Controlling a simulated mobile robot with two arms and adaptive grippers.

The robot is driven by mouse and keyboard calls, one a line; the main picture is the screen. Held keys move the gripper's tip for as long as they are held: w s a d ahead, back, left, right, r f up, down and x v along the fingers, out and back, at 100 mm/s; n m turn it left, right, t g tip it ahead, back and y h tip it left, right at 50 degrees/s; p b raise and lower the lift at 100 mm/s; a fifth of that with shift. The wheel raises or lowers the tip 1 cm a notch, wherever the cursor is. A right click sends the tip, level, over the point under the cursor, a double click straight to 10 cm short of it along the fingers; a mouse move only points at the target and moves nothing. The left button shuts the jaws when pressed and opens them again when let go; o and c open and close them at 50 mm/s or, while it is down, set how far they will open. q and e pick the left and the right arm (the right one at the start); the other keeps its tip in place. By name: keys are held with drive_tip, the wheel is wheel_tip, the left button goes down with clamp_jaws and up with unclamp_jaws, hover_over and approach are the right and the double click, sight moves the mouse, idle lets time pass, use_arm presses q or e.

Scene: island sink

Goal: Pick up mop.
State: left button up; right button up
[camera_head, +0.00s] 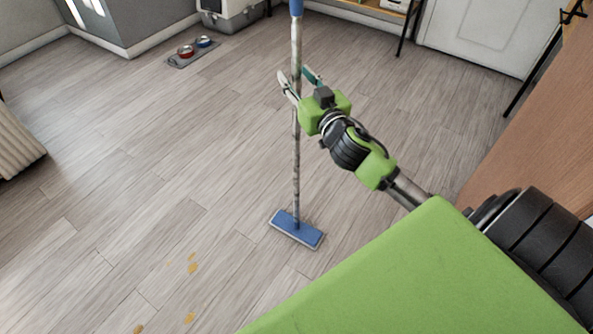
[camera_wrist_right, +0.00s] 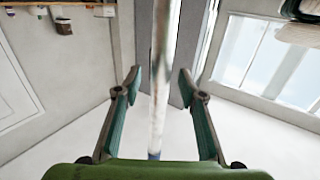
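The mop has a long, worn grey handle (camera_head: 296,160), a blue top end and a flat blue head (camera_head: 297,230) resting on the floor. It stands about upright. My right gripper (camera_head: 294,74) is at the upper part of the handle, its fingers spread apart. In the right wrist view the handle (camera_wrist_right: 162,60) runs between the two open fingers (camera_wrist_right: 160,78), with a gap on each side. I see no finger touching it. My left gripper is not in view.
Yellowish spots (camera_head: 191,267) mark the wooden floor at lower left. A tray with two bowls (camera_head: 194,52) lies at the back left, near a grey and white box (camera_head: 228,14). A wooden panel (camera_head: 545,110) stands on the right. The floor left of the mop is mostly clear.

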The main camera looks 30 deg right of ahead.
drive_tip(key=shift+w, duration=0.2)
clamp_jaws()
drive_tip(key=shift+r, duration=0.15)
drive_tip(key=shift+r, duration=0.15)
